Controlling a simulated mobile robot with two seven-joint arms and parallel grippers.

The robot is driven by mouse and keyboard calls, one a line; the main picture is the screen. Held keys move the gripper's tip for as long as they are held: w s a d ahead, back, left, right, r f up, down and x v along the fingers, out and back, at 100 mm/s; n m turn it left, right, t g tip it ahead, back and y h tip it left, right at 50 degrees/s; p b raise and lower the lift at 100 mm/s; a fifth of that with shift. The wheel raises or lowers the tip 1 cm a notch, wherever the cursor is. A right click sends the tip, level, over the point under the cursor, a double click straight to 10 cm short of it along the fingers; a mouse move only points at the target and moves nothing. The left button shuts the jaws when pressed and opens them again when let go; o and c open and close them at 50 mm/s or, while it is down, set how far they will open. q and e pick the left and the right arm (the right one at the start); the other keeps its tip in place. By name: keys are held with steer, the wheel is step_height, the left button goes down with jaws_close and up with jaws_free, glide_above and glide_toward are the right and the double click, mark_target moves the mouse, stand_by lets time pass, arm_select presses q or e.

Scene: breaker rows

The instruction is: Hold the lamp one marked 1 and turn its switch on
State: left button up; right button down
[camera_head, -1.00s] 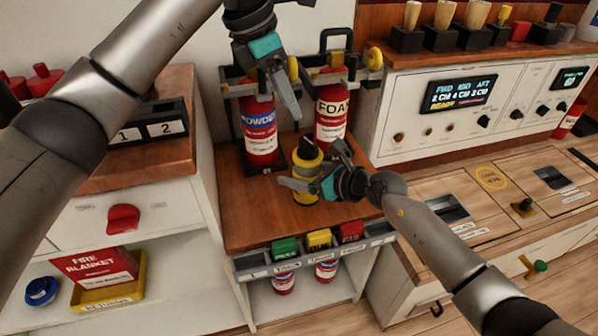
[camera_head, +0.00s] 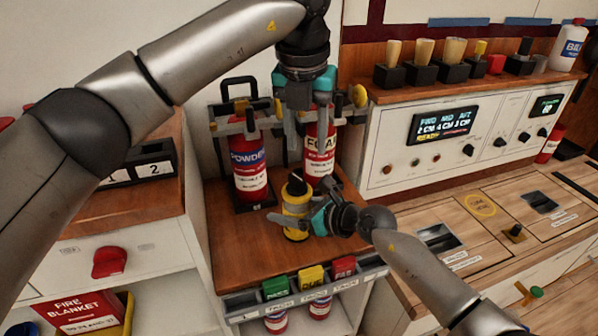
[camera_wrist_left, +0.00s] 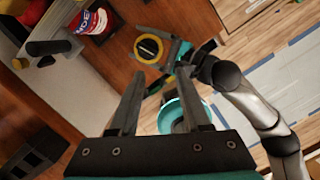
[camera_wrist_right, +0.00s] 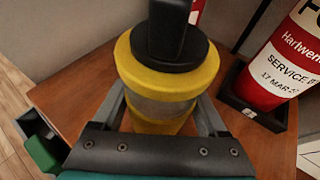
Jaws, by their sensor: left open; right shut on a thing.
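The yellow lamp (camera_head: 296,207) with a black top stands upright on the brown wooden counter, and any number on it is not readable. My right gripper (camera_head: 308,216) is shut on the lamp's body from the right, one finger on each side of it in the right wrist view (camera_wrist_right: 165,105). A black switch knob (camera_wrist_right: 166,30) stands up from the lamp's black cap. My left gripper (camera_head: 306,130) is open and empty, pointing down above the lamp.
Red POWDER (camera_head: 249,172) and FOAM (camera_head: 320,155) extinguishers stand in a rack close behind the lamp. Green, yellow and red tags (camera_head: 311,278) sit along the counter's front edge. A control panel (camera_head: 440,130) is at the right. The counter left of the lamp is clear.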

mark_target(297, 177)
arm_select(q)
steer(key=w+f+n+y, duration=0.1)
steer(key=f+n, duration=0.2)
steer(key=w+f+n+t+y, duration=0.1)
steer(key=f+n, duration=0.2)
steer(key=n, duration=0.1)
steer(key=w+a+f+n+y, duration=0.1)
steer(key=f+n, duration=0.2)
steer(key=n, duration=0.1)
steer(key=shift+f+t+y, duration=0.25)
steer(key=shift+t+y, duration=0.05)
stand_by(0.4)
steer(key=shift+c, duration=0.3)
jaws_close()
